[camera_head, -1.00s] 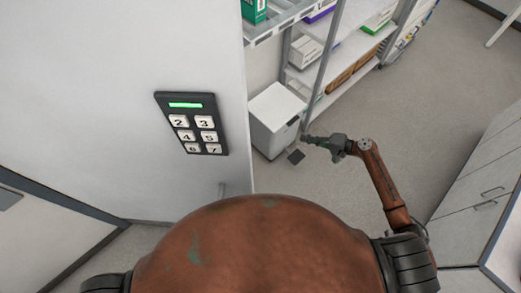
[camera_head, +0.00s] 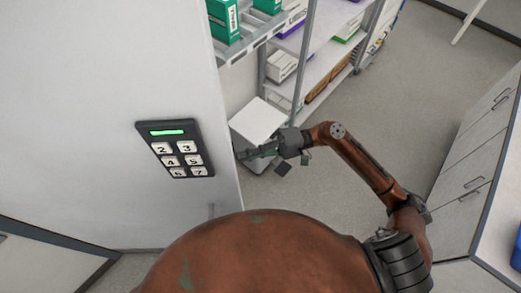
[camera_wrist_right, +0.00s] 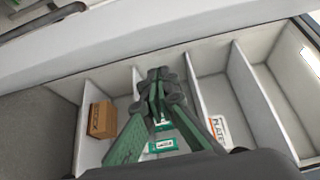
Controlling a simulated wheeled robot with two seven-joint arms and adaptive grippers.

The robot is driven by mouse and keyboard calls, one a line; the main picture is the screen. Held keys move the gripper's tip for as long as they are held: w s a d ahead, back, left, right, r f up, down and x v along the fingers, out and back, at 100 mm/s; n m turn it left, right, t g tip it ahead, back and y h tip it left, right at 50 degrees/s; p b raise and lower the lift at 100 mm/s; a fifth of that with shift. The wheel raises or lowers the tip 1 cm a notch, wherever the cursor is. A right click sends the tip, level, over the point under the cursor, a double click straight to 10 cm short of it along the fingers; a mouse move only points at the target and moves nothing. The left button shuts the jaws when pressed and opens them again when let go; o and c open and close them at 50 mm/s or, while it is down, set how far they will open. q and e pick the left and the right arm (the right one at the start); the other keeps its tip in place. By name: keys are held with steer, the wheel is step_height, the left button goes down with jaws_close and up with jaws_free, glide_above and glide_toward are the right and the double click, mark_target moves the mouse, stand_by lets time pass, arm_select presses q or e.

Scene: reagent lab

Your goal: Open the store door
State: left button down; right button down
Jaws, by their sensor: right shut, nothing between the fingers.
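A large white panel (camera_head: 80,110), which may be the store door or the wall beside it, fills the left of the head view. A dark keypad (camera_head: 174,149) with white number keys and a lit green bar is on it. My right gripper (camera_head: 243,155) is shut and empty, with its tips close to the panel's right edge; I cannot tell whether they touch it. It also shows in the wrist view (camera_wrist_right: 159,88), above white compartments. A small upright grey piece, perhaps a handle, shows low on the panel, partly hidden by my body. My left gripper is out of view.
Metal shelving (camera_head: 306,60) with green and white boxes stands beyond the panel's edge. Grey drawer cabinets (camera_head: 470,190) stand at the right. The floor between (camera_head: 400,110) is clear.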

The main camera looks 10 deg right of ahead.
steer(key=s+a, duration=0.1)
steer(key=s, duration=0.1)
steer(key=s+a+p, duration=0.1)
steer(key=s, duration=0.1)
steer(key=shift+a, duration=0.3)
steer(key=shift+s+f, duration=0.1)
